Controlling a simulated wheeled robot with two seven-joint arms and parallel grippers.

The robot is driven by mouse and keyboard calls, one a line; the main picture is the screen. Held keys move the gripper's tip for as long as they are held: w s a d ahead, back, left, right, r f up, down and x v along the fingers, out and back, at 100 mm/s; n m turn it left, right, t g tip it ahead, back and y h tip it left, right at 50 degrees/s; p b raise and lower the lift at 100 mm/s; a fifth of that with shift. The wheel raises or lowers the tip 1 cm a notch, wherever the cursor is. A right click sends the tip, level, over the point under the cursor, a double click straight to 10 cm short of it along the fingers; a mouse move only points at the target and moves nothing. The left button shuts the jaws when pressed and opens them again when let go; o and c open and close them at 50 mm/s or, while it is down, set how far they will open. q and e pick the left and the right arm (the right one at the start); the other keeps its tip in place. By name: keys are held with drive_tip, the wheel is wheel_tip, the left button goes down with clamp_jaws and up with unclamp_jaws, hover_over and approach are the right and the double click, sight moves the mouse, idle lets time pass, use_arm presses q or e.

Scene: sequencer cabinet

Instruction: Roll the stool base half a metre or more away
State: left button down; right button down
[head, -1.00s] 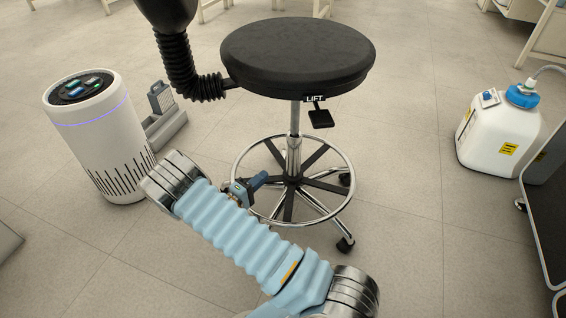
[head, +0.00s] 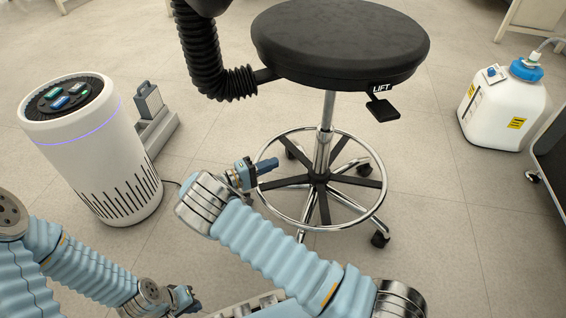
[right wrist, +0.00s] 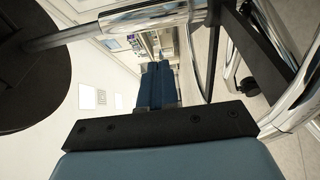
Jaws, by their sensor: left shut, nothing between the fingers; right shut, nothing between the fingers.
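The stool has a round black seat (head: 340,42) with a LIFT lever. Its stool base (head: 320,178) has a chrome column, a foot ring, black spokes and casters on the floor. My right gripper (head: 268,166) is shut and empty at the left side of the foot ring, pointing toward the column. In the right wrist view its closed fingers (right wrist: 160,85) lie beside the chrome ring (right wrist: 302,112); I cannot tell whether they touch it. My left gripper (head: 190,302) is shut and empty, low at the lower left, away from the stool.
A white cylindrical unit (head: 95,160) stands at left, with a grey device (head: 150,110) behind it. A black corrugated hose (head: 205,65) hangs beside the seat. A white bottle with a blue cap (head: 505,110) stands at right, near a dark cabinet (head: 555,155). Floor between stool and bottle is clear.

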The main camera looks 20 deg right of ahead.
sight(323, 159)
drive_tip(key=s+d, duration=0.1)
drive_tip(key=d, duration=1)
drive_tip(key=shift+s+b, duration=0.25)
drive_tip(key=shift+b, duration=0.1)
drive_tip(key=s+d, duration=0.1)
drive_tip(key=s+d+p, duration=0.1)
drive_tip(key=d, duration=0.1)
drive_tip(key=shift+s+r, duration=0.1)
drive_tip(key=shift+s+d, duration=0.25)
drive_tip(key=shift+d, duration=0.1)
